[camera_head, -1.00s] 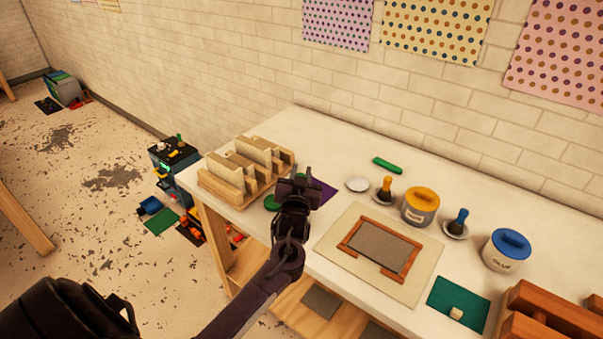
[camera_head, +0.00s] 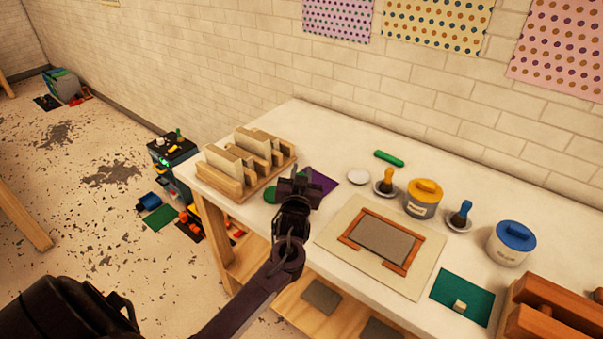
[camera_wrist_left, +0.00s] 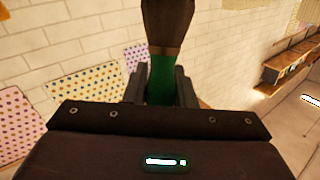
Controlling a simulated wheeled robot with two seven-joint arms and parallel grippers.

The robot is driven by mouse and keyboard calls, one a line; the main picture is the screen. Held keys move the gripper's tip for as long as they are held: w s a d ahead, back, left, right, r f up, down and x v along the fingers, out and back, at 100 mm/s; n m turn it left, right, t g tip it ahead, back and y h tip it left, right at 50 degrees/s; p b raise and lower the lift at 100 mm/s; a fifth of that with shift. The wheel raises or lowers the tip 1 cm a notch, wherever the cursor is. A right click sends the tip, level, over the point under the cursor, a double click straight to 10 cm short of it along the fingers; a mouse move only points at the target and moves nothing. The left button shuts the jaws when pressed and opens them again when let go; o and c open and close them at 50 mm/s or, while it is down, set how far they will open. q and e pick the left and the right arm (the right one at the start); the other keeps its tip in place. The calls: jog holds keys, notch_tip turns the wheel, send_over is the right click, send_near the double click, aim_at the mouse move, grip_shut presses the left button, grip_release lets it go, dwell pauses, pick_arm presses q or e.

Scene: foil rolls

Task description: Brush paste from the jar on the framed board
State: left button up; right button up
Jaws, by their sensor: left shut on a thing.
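My left gripper (camera_head: 298,184) is over the table's left part, in front of the purple sheet. The framed board (camera_head: 381,238) is grey with a brown wooden frame, lying on a beige sheet right of the gripper. A jar with a yellow lid (camera_head: 422,200) and one with a blue lid (camera_head: 510,244) stand behind and right of it. My right gripper is out of view.
Saucers hold an orange-handled brush (camera_head: 386,180) and a blue-handled brush (camera_head: 460,216). A white dish (camera_head: 358,177) looks empty. A wooden rack (camera_head: 246,164) stands at left; a green item (camera_head: 270,195) is partly hidden by my gripper. A green roll (camera_head: 389,158) lies behind.

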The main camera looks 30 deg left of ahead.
pick_arm(q)
jog(key=shift+f+b, duration=0.4)
jog(key=shift+f, duration=0.25)
dwell(0.8)
jog(key=shift+r, duration=0.1)
notch_tip(320, 180, up, 7)
jog(key=p, duration=0.6)
dwell(0.9)
